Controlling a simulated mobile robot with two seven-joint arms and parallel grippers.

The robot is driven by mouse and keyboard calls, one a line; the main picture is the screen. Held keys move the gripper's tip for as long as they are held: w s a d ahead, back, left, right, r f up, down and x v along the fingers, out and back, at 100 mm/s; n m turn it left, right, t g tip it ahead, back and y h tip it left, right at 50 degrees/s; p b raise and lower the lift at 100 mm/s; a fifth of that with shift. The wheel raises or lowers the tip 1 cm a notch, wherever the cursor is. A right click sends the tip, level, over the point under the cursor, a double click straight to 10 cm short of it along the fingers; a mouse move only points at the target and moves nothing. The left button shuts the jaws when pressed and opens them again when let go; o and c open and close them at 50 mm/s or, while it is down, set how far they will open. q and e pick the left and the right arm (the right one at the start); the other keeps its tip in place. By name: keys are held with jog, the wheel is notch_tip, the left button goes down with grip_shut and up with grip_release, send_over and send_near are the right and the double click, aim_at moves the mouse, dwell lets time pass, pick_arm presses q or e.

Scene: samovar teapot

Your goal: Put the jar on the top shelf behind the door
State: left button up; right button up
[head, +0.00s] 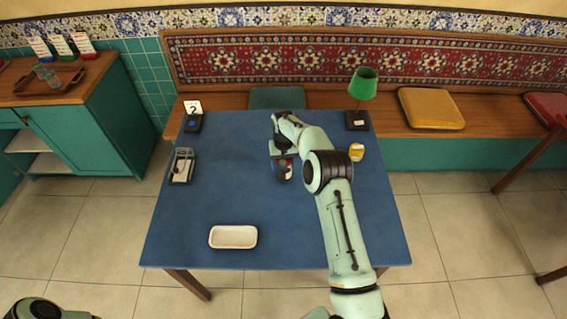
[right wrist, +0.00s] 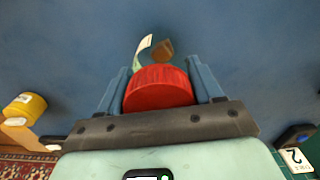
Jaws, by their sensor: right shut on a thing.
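My right gripper (head: 281,157) is over the middle of the blue table and shut on a jar (head: 287,174) with a red lid. In the right wrist view the red lid (right wrist: 158,88) sits between the two fingers, with a pale label edge and something brown beyond it. I cannot tell whether the jar touches the table. The teal cabinet (head: 112,115) at the left shows two pale shelves, the upper shelf (head: 27,141) and the lower shelf (head: 50,163). I cannot make out its door clearly. Part of my left arm shows at the bottom left; its gripper is out of view.
A yellow-lidded jar (head: 356,153) and a green lamp (head: 363,85) stand at the table's right. A white dish (head: 233,237) is at the front, a small tray (head: 182,166) at the left, a number card (head: 193,107) behind. Floor is clear between table and cabinet.

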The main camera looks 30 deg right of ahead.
jog(key=o, duration=1.3)
jog(key=shift+f, duration=0.1)
jog(key=shift+o, duration=0.2)
